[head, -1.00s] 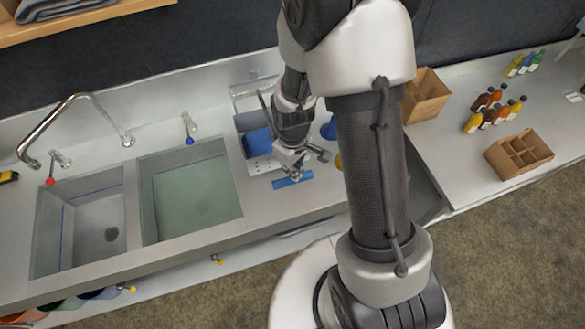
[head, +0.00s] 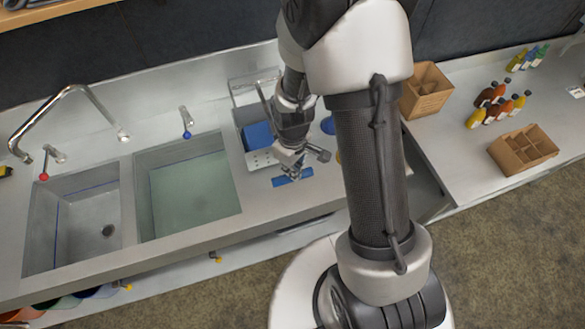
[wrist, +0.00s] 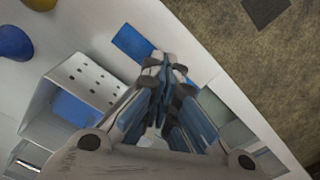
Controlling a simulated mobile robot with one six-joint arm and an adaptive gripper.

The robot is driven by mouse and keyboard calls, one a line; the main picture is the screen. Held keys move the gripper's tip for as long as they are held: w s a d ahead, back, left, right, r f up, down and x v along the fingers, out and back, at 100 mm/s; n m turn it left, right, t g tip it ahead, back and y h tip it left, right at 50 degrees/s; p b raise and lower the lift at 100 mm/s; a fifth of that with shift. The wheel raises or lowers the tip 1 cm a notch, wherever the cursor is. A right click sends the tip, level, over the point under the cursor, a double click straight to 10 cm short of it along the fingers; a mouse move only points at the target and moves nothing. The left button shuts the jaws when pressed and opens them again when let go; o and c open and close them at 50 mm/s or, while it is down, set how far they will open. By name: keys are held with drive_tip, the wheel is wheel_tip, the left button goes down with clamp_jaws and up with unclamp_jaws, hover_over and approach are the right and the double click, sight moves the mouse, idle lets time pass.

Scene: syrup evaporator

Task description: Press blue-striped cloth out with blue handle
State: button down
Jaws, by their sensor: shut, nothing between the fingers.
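A flat blue bar (head: 292,177), perhaps the blue handle, lies at the front of a metal press box (head: 238,120) on the counter. It also shows in the wrist view (wrist: 132,42), just beyond my fingertips. The box has a white perforated plate (wrist: 85,85) and something blue (head: 257,135) inside; I cannot see stripes on it. My gripper (head: 294,172) is shut and empty, pointing down over the blue bar. I cannot tell whether it touches the bar. No cloth with clear blue stripes can be made out.
A water-filled basin (head: 190,190) and an empty sink (head: 88,220) are to the left, with taps behind. A blue round object (head: 328,125) stands right of the box. Cardboard boxes (head: 523,150) and bottles (head: 497,105) are farther right.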

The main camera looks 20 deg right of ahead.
drive_tip(key=shift+f, duration=0.35)
idle(0.4)
drive_tip(key=shift+s+f+b, duration=0.15)
drive_tip(key=shift+s+b, duration=0.15)
idle(1.9)
drive_tip(key=r+p, duration=0.4)
drive_tip(key=r, duration=0.1)
drive_tip(key=r+p, duration=0.2)
drive_tip(key=r, duration=0.1)
drive_tip(key=shift+w+r, duration=0.15)
drive_tip(key=shift+w, duration=0.15)
drive_tip(key=shift+w+r, duration=0.1)
